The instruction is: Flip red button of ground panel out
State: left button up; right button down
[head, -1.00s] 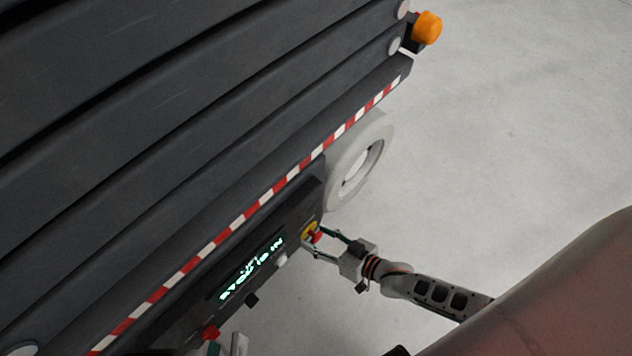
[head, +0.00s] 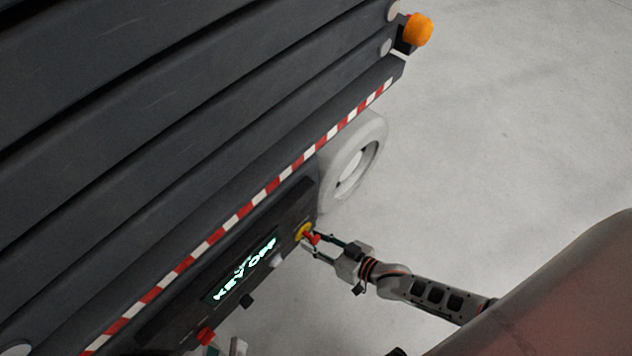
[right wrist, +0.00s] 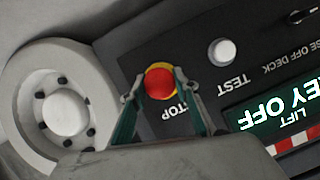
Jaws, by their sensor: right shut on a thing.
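The red button (head: 314,239) sits on a yellow base (head: 302,231) at the right end of the dark ground panel (head: 283,238). It stands out from the base. My right gripper (head: 311,242) is shut on the red button, one finger on each side. The right wrist view shows the button (right wrist: 160,83) between the fingers, with "TOP" lettering beside it. The panel display (head: 245,268) reads "KEY OFF". My left gripper (head: 226,349) shows only partly at the bottom edge, so its jaw opening cannot be told.
A white button (head: 277,261), a black knob (head: 247,300) and another red knob (head: 206,336) are along the panel. A grey wheel (head: 336,165) stands beside it. An orange lamp (head: 418,30) is on the machine's top corner. The floor (head: 500,130) at right is clear.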

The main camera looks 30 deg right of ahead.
jog(key=shift+s+f, duration=0.15)
jog(key=shift+s, duration=0.1)
jog(key=c, duration=1.7)
grip_release()
jog(key=shift+o, duration=0.9)
jog(key=shift+d, duration=0.1)
jog(key=v, duration=1.2)
